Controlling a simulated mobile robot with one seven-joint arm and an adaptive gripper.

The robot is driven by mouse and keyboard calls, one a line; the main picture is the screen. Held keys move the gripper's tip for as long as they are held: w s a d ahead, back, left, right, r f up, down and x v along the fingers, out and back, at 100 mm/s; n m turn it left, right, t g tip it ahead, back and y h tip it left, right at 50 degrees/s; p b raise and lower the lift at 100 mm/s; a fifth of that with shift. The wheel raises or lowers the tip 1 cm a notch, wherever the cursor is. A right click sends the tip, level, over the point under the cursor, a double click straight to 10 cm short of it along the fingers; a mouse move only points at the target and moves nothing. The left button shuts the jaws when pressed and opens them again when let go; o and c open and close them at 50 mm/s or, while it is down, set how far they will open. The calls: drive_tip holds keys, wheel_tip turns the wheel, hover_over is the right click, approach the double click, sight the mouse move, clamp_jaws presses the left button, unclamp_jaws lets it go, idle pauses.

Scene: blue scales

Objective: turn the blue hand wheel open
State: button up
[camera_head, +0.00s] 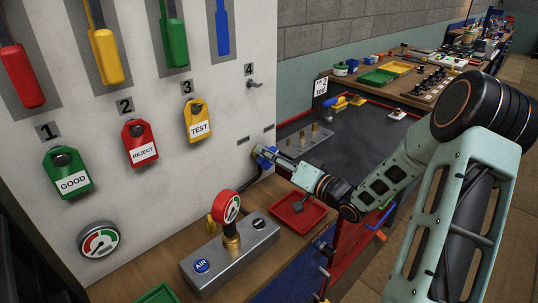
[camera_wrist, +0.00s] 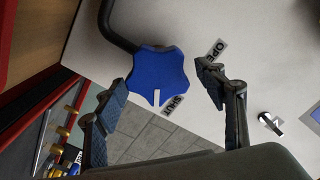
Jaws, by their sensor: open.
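The blue hand wheel (camera_wrist: 157,72) is a lobed knob on the pale panel in the wrist view. A white mark on its lower lobe points down, beside the SHUT label (camera_wrist: 173,106). The OPEN label (camera_wrist: 216,50) is to the wheel's upper right, partly hidden by a finger. My gripper (camera_wrist: 161,85) is open, with one finger on each side of the wheel and visible gaps to it. In the head view the wheel (camera_head: 267,156) is low on the panel, partly hidden by my gripper (camera_head: 274,158).
A dark pipe (camera_wrist: 118,28) runs to the wheel. A metal hook (camera_wrist: 270,123) sticks out of the panel to the right. Below my gripper in the head view are a red tray (camera_head: 297,224) and a grey air block with a gauge (camera_head: 231,260). Tags hang on the panel at left.

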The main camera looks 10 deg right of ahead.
drive_tip(key=shift+w+a, duration=0.35)
drive_tip(key=shift+w, duration=0.2)
drive_tip(key=c, duration=1.2)
drive_tip(key=shift+o, duration=0.2)
